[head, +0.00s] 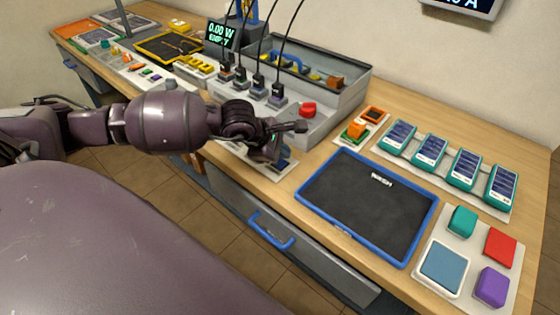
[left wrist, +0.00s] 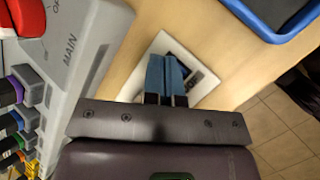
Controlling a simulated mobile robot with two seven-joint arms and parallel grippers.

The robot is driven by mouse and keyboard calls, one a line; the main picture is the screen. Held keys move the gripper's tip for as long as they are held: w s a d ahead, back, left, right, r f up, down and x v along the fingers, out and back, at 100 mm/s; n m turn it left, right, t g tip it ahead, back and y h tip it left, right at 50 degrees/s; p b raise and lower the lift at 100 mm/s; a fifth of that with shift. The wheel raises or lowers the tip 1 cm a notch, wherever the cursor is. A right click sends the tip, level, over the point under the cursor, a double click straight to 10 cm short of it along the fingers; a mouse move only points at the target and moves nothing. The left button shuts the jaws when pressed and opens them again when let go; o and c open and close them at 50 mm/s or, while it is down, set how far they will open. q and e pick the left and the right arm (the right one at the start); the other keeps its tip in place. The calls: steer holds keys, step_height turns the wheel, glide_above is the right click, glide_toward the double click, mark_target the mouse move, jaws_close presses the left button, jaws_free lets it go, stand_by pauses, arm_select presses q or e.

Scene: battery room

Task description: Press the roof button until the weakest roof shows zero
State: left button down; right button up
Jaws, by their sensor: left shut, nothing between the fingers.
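Several teal-framed panels with dark blue cells (head: 430,150) stand in a row on a white strip at the right; they may be the roofs, but their small markings are unreadable. My left gripper (head: 272,152) is shut and empty over a white plate at the bench's front edge, left of the wash mat. My right gripper is out of view.
A grey console marked MAIN (left wrist: 75,50) with a red knob (head: 307,110) and plugged cables stands behind the gripper. A display (head: 222,36) reads 0.00 W.

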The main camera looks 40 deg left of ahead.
mark_target(282, 163)
arm_select(q)
steer(key=shift+f, duration=0.1)
stand_by(0.7)
steer(key=shift+f, duration=0.4)
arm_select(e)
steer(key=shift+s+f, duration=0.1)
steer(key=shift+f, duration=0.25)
arm_select(q)
steer(key=shift+f+b, duration=0.35)
steer(key=shift+b, duration=0.05)
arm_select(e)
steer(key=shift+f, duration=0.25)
arm_select(q)
steer(key=shift+r, duration=0.1)
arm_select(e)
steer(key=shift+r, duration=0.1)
arm_select(q)
steer(key=shift+r+p, duration=0.45)
steer(key=shift+r, duration=0.3)
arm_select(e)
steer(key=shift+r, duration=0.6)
arm_select(q)
steer(key=shift+r, duration=0.1)
